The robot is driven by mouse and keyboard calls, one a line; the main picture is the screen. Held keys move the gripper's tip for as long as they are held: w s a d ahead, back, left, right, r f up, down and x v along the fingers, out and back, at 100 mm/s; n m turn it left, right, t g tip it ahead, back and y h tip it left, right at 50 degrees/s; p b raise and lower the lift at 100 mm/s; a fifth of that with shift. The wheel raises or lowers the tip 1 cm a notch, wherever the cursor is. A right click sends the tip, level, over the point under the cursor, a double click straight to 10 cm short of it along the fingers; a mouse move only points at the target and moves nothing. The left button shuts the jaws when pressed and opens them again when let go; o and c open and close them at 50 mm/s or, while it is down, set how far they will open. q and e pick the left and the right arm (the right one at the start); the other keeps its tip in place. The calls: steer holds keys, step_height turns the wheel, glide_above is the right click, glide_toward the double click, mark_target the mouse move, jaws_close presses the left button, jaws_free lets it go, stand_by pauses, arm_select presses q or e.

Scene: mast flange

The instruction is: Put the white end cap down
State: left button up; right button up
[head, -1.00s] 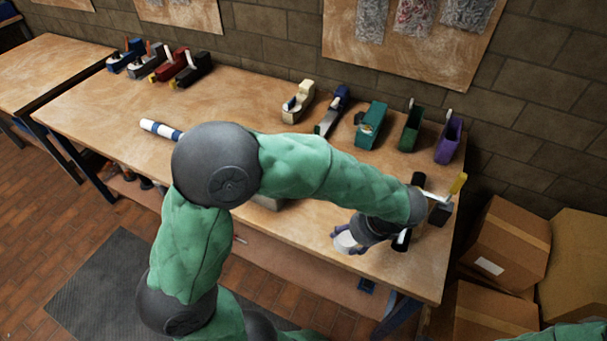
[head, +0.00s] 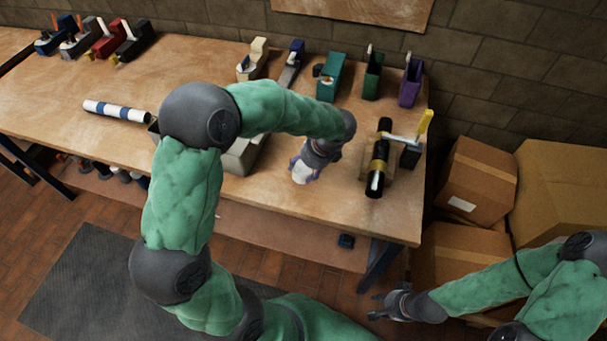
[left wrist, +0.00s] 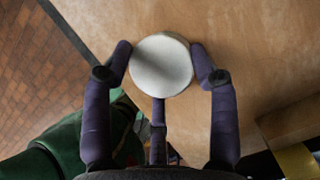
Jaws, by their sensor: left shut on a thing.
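The white end cap (head: 301,171) is a short white disc held in my left gripper (head: 304,166), over the front middle of the workbench. The left wrist view shows the cap (left wrist: 161,64) from its round face, between the purple fingers of my left gripper (left wrist: 161,72), which are shut on it. I cannot tell whether the cap touches the bench top. My right gripper (head: 388,304) is in front of the bench at the lower right, away from the cap; its fingers are too small to read.
A grey bin (head: 240,158) stands left of the cap. A blue-and-white striped tube (head: 116,111) lies further left.

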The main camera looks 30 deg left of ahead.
mark_target(306, 171)
arm_select(q)
steer(key=f, duration=0.2)
steer(key=f+b, duration=0.1)
steer(key=f, duration=0.1)
steer(key=shift+w+a, duration=0.2)
steer(key=shift+r, duration=0.1)
steer(key=o, duration=1.1)
steer(key=p+v, duration=0.3)
steer(key=v, duration=0.9)
steer(key=shift+p, duration=0.4)
